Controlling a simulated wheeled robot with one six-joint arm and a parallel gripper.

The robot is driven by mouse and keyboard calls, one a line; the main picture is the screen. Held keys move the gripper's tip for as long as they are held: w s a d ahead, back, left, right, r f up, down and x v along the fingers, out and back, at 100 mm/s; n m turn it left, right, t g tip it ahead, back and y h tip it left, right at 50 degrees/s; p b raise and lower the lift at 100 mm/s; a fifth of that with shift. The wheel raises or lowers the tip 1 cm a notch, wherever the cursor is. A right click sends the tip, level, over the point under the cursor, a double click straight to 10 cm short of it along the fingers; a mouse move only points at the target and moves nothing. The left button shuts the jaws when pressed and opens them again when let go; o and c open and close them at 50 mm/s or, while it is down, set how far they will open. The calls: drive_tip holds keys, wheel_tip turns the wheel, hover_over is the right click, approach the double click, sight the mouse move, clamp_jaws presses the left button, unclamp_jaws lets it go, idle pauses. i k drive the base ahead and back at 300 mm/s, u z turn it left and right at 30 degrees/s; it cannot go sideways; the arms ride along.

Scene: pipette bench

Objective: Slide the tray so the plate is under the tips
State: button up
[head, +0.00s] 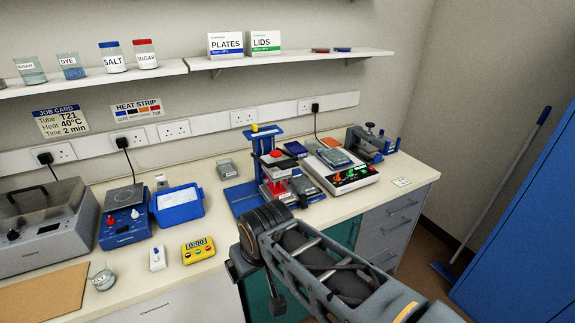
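A blue pipette stand (265,143) with a yellow knob on top stands on the bench near the middle. Red and white parts (275,168) sit low on its front. The tips and the tray are too small to tell apart here. A grey block (302,186) lies just right of the stand's front; I cannot tell whether it is the plate. My arm crosses the lower middle, with its dark ringed joint in front of the stand's near side.
Bare bench (228,222) lies between timer and stand.

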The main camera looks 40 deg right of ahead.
sight(301, 200)
drive_tip(key=k, duration=1.3)
drive_tip(key=u, duration=0.4)
drive_tip(key=i, duration=1.7)
drive_tip(key=z, duration=1)
